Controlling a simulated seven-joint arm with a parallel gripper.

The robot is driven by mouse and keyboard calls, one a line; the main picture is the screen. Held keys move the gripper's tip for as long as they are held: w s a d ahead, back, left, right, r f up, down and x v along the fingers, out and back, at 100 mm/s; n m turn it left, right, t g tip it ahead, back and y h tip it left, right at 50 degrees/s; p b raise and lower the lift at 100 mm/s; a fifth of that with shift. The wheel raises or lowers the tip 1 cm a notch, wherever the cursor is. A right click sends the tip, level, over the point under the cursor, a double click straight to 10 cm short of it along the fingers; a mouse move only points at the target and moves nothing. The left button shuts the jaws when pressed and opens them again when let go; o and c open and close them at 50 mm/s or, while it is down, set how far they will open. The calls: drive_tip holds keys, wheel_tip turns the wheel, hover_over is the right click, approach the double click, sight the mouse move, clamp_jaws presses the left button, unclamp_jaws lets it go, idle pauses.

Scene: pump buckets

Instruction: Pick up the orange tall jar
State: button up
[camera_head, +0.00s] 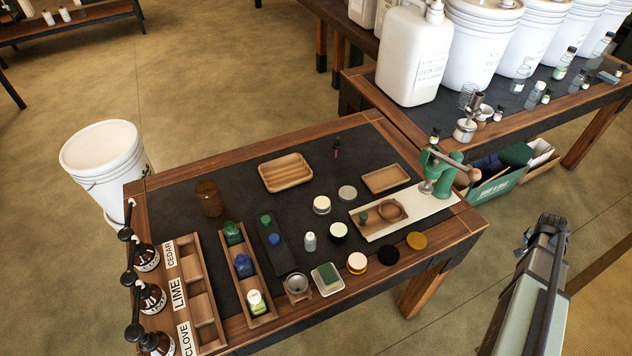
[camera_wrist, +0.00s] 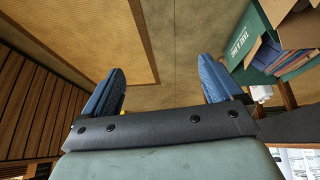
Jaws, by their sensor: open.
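The orange tall jar appears as an amber-brown tall jar (camera_head: 209,198) standing upright near the left end of the dark table top in the head view. It is not visible in the wrist view. My gripper (camera_wrist: 162,85) shows in the wrist view with its two blue fingers spread apart and nothing between them. It points at the floor and a mat, away from the table top. In the head view only my arm shows at the lower right, well apart from the jar.
The table (camera_head: 180,170) also holds a wooden soap tray (camera_head: 286,172), a wooden rack (camera_head: 243,275) of small jars, labelled pump bottles (camera_head: 147,258) at the left edge, and a green press (camera_head: 440,172) at the right. A white bucket (camera_head: 100,160) stands on the floor at left.

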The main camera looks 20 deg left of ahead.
drive_tip(key=w+a+r+m+t+y, duration=0.35)
drive_tip(key=w+a+r+m, duration=0.65)
drive_tip(key=w+a+r, duration=0.65)
drive_tip(key=a+r+m+g+y, duration=0.1)
drive_tip(key=a+r+y, duration=0.15)
drive_tip(key=a, duration=0.95)
drive_tip(key=a+r+g+y, duration=0.1)
drive_tip(key=a+r, duration=0.3)
drive_tip(key=a, duration=0.8)
drive_tip(key=s+a+r+n+g, duration=0.1)
drive_tip(key=s+a, duration=0.2)
drive_tip(key=a, duration=0.6)
drive_tip(key=s+a+g, duration=0.1)
drive_tip(key=s+a, duration=0.1)
drive_tip(key=a, duration=0.8)
wheel_tip(320, 180, up, 6)
drive_tip(key=n+g+h, duration=0.3)
hover_over(203, 182)
drive_tip(key=s+d, duration=0.1)
drive_tip(key=d, duration=0.1)
drive_tip(key=f, duration=0.8)
drive_tip(key=shift+s+a+f, duration=0.1)
drive_tip(key=shift+a+f, duration=0.1)
drive_tip(key=shift+s+d+f, duration=0.1)
drive_tip(key=shift+f, duration=1.25)
drive_tip(key=shift+s+d+f, duration=0.1)
drive_tip(key=shift+f, duration=1.2)
drive_tip(key=c, duration=1.2)
